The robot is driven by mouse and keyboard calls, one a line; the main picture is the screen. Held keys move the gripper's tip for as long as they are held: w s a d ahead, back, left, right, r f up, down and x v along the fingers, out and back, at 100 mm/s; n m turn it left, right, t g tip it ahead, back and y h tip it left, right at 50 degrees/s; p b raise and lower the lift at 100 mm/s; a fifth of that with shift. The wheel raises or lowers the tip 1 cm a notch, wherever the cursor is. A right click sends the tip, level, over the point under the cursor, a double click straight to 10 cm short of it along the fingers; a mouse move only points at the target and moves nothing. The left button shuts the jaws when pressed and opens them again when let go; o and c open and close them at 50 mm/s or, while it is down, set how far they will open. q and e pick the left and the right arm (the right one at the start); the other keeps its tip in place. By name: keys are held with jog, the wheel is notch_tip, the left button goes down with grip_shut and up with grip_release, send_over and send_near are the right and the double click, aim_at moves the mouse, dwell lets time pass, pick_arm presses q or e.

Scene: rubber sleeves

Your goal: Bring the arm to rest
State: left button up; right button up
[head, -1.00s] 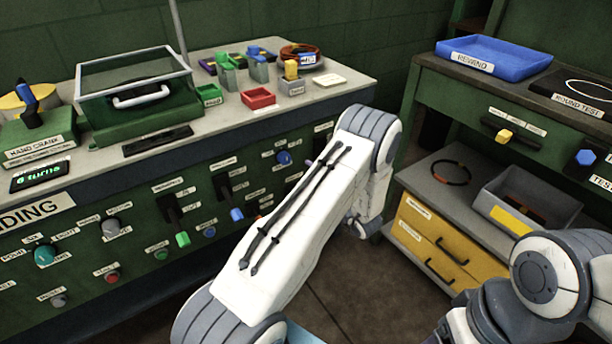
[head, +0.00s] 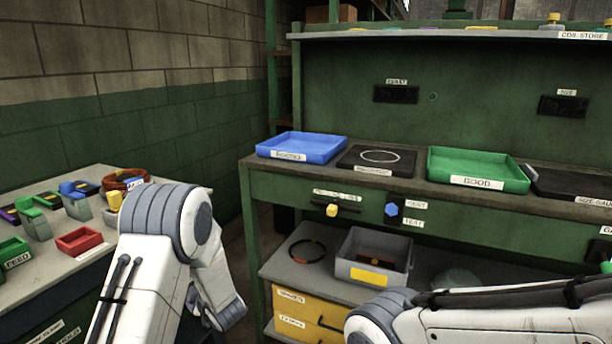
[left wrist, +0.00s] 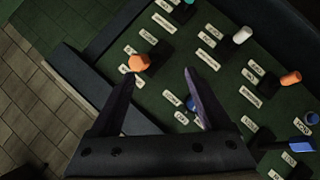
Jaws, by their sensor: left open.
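My left arm (head: 150,270) comes in from the lower left in the head view, bent at a joint beside the left bench. Its gripper is hidden there. In the left wrist view my left gripper (left wrist: 158,88) is open and empty, its two dark fingers spread. It faces a green panel with labelled knobs. An orange knob (left wrist: 138,63) shows by the tip of the left finger; I cannot tell whether they touch. My right arm (head: 450,318) crosses the lower right of the head view, and its gripper is out of frame.
The left bench holds a red tray (head: 80,240), a green feed tray (head: 14,252) and a copper ring (head: 124,180). The back bench holds a blue tray (head: 301,147), a black ring-test plate (head: 376,160) and a green tray (head: 478,170). A grey bin (head: 373,257) stands on the lower shelf.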

pick_arm(q)
jog(key=s+d+r+m+g+h, duration=0.1)
jog(key=s+d+r+m+h, duration=0.3)
jog(key=s+d+m+h, duration=0.45)
jog(key=s+d+r+m+g, duration=0.1)
jog(key=s+d+m+g, duration=0.15)
jog(key=s+m, duration=0.4)
jog(key=s+d+r+m+g, duration=0.1)
jog(key=s+d+m+g, duration=0.2)
jog(key=s, duration=0.7)
jog(key=s+d+r+m+g, duration=0.3)
jog(key=s+d+r+m, duration=0.2)
jog(key=s+d+m, duration=0.55)
notch_tip(320, 180, up, 20)
jog(key=s+d+n+p, duration=0.1)
jog(key=s+n+p, duration=0.1)
jog(key=p, duration=1.8)
jog(key=shift+s+d+h, duration=0.25)
jog(key=shift+s+h, duration=0.15)
jog(key=shift+h, duration=0.05)
jog(key=shift+r+n, duration=0.1)
jog(key=shift+n, duration=0.15)
